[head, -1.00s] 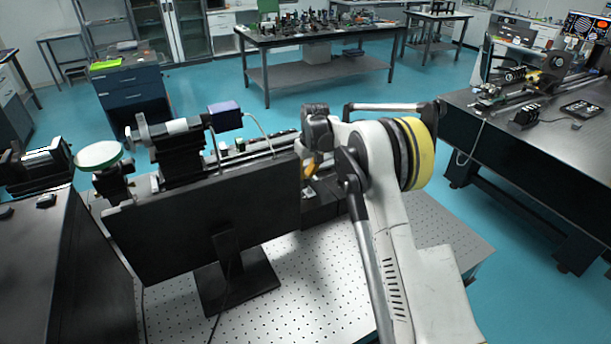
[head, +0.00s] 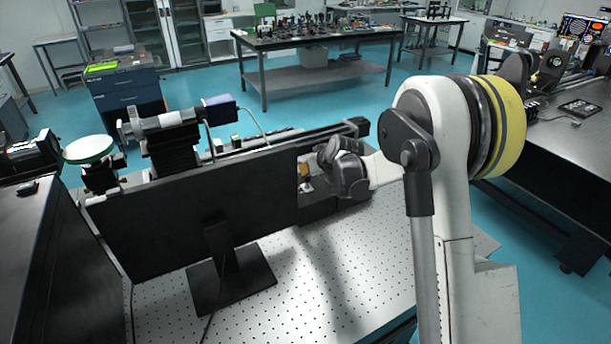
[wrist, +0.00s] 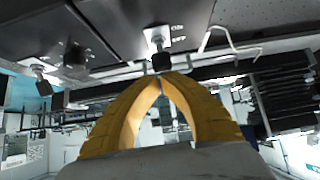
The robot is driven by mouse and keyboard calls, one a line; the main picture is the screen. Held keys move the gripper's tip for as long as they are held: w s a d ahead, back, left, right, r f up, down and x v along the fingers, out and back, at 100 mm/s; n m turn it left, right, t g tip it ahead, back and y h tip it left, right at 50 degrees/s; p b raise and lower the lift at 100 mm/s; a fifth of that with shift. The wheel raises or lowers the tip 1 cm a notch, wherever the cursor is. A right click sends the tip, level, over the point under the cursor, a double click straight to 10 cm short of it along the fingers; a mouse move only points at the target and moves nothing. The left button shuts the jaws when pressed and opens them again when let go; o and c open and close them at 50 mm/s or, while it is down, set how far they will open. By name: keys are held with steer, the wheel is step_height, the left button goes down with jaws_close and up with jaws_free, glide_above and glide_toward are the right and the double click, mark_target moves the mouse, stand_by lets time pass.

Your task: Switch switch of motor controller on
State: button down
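The motor controller is a dark box (wrist: 215,15) at the top of the wrist view; in the head view a black box (head: 345,208) beside the monitor appears to be it, partly behind my gripper. Its switch (wrist: 157,38) is a metal toggle with a dark end on a small pale plate, with small white lettering to its right. My gripper (wrist: 162,80) has yellow fingers whose tips meet, just below the toggle in the picture, with nothing between them. Contact with the toggle cannot be told. In the head view a yellow finger (head: 304,170) shows beside the monitor's right edge.
A black monitor (head: 150,220) stands on the perforated optical table (head: 310,290), left of my gripper. A rail with optics (head: 170,135) runs behind it. In the wrist view, a bent pale handle (wrist: 225,42) and a dark knob (wrist: 75,55) flank the switch.

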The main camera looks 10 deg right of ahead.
steer(key=shift+s+t, duration=0.2)
steer(key=shift+t, duration=0.2)
steer(key=shift+w+r+p, duration=0.1)
steer(key=shift+r+p, duration=0.4)
steer(key=shift+r, duration=0.4)
